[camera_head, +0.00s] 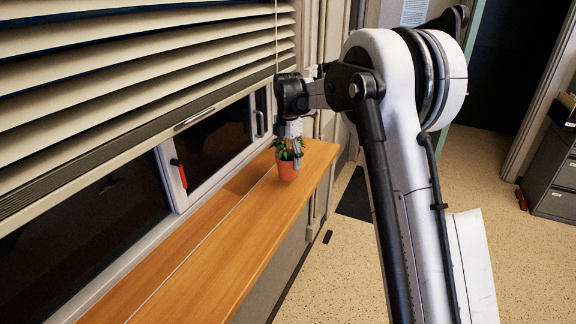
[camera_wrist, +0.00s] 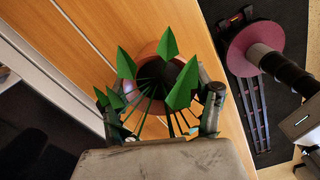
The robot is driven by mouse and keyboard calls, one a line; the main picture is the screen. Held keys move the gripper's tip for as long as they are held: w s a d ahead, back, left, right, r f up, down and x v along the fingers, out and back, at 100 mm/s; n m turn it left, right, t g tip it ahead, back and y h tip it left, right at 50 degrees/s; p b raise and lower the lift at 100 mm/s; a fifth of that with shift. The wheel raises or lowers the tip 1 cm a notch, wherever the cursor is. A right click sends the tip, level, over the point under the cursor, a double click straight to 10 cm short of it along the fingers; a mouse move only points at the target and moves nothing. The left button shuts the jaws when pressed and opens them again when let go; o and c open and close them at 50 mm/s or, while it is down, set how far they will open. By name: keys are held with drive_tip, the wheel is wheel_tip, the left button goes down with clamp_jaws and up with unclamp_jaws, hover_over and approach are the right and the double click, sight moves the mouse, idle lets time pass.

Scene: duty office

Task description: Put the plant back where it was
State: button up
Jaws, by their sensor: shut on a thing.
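The plant, with green pointed leaves in a terracotta pot (camera_head: 287,171), is at the far end of the wooden window sill (camera_head: 240,220). My gripper (camera_head: 292,157) is over it from above, with its fingers at the pot. In the wrist view the plant's leaves (camera_wrist: 180,88) spread over the pot, between the two fingers of my gripper (camera_wrist: 163,115). The gripper is shut on the plant. The pot appears upright, at or just above the sill; I cannot tell whether its base touches.
The window with a red handle (camera_head: 179,173) and lowered blinds (camera_head: 130,80) borders the sill on the left. The near sill is clear. A dark mat (camera_head: 355,195) lies on the floor to the right. A grey filing cabinet (camera_head: 555,170) stands far right.

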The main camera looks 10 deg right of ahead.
drive_tip(key=shift+f, duration=1.35)
drive_tip(key=shift+f, duration=0.2)
drive_tip(key=o, duration=1.6)
drive_tip(key=shift+r, duration=0.2)
